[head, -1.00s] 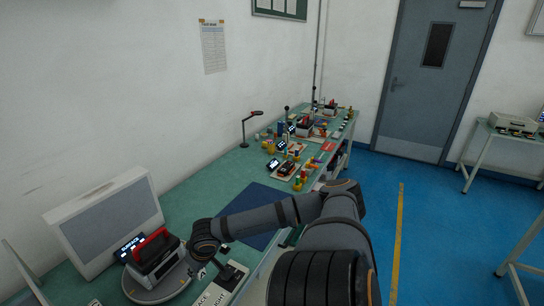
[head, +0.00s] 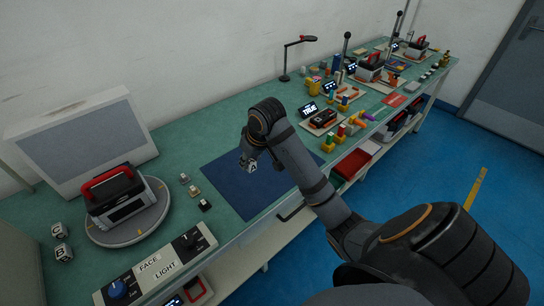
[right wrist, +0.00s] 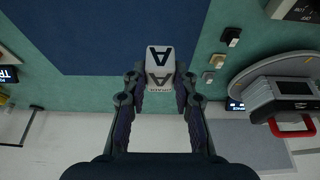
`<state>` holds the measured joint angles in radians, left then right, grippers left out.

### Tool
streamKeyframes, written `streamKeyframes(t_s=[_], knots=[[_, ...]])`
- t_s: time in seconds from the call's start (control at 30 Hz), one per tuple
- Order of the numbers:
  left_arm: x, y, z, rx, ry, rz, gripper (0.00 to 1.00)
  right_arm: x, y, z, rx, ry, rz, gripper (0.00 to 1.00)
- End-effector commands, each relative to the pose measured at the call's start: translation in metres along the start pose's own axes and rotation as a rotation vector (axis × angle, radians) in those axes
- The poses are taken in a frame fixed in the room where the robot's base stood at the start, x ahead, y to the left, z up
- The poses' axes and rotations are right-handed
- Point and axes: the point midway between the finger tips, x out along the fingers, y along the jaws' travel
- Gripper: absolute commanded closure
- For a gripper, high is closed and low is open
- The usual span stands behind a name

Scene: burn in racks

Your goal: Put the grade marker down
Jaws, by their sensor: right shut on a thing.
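The grade marker is a white block with a black letter A (head: 252,166). My right gripper (head: 249,160) is shut on it, above the dark blue mat (head: 235,190) on the green bench. In the right wrist view the marker (right wrist: 160,62) sits between the two fingertips (right wrist: 160,80) of the gripper, with the letter A showing. There it overlaps the edge of the blue mat (right wrist: 80,35). I cannot tell whether it touches the mat. My left gripper is not in view.
Two similar lettered blocks (head: 60,241) stand at the bench's left end. A red-handled device (head: 117,194) rests on a round turntable (head: 128,231). Small switch-like pieces (head: 194,191) stand left of the mat. A FACE/LIGHT panel (head: 158,268) is at the front; crowded stations (head: 340,110) lie beyond.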

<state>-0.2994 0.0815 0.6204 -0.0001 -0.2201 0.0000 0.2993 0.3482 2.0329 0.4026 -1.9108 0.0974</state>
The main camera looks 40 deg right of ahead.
Motion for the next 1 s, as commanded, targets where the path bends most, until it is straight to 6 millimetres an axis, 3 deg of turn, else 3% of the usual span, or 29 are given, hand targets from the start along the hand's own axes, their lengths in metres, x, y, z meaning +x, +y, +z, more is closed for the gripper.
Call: streamKeyframes(t_s=[0.3, 0.5, 0.77, 1.0], knots=[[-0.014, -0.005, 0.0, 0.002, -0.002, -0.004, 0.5, 0.051, 0.076, -0.028, 0.007, -0.003, 0.004, 0.99], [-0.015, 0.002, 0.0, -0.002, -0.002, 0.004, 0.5, 0.096, 0.101, -0.028, 0.005, -0.002, 0.001, 0.99], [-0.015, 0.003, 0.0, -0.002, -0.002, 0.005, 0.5, 0.11, 0.109, -0.029, 0.003, 0.001, 0.002, 0.99], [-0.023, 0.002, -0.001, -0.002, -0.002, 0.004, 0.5, 0.14, 0.112, -0.018, 0.003, -0.001, 0.0, 0.99]])
